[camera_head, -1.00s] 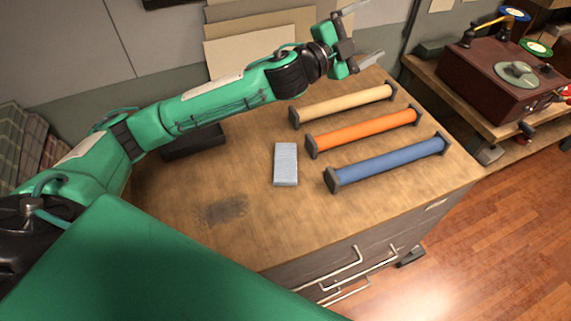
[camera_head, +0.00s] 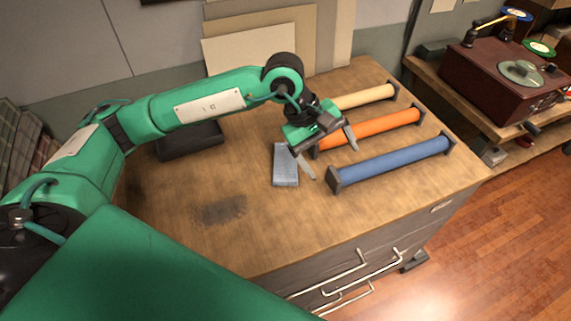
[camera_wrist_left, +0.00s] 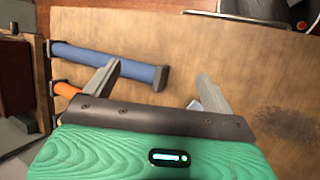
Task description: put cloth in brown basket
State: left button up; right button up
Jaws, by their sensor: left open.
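Three rolls lie side by side on the wooden tabletop: a beige roll (camera_head: 366,98), an orange roll (camera_head: 380,127) and a blue roll (camera_head: 395,160), each with dark end pieces. A pale blue-grey flat block (camera_head: 285,168) lies left of them; I cannot tell whether it is folded cloth. My left gripper (camera_head: 333,164) is open and empty, pointing down between the block and the left ends of the orange and blue rolls. In the left wrist view, the blue roll (camera_wrist_left: 110,61) and part of the orange roll (camera_wrist_left: 66,90) show past one finger. No brown basket is in view. My right gripper is not in view.
The tabletop (camera_head: 300,225) is mostly bare at the front, with a dark stain (camera_head: 220,210). A dark flat box (camera_head: 190,141) lies at the back left, near my arm. Boards (camera_head: 262,52) lean on the wall behind. A record player (camera_head: 505,75) stands at the right.

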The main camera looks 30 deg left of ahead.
pick_arm(q)
jog(key=w+a+f+m+t+y, duration=0.2)
jog(key=a+m+y, duration=0.2)
jog(key=a+y, duration=0.5)
jog(key=h+p, duration=0.1)
send_over(286, 161)
jog(key=s, duration=0.2)
jog(key=f, duration=0.8)
jog(key=shift+s+d, duration=0.2)
jog(key=shift+d, duration=0.05)
jog(key=shift+w+f+p, duration=0.2)
jog(key=shift+f+p, duration=0.25)
jog(key=shift+p, duration=0.05)
jog(key=p+x, duration=0.2)
jog(key=x, duration=0.2)
jog(key=shift+w+d+f, duration=0.1)
jog(key=shift+w, duration=0.1)
jog(key=shift+f, duration=0.25)
jog(key=c, duration=1.2)
jog(key=shift+w+r, duration=0.1)
jog(key=shift+r, duration=0.05)
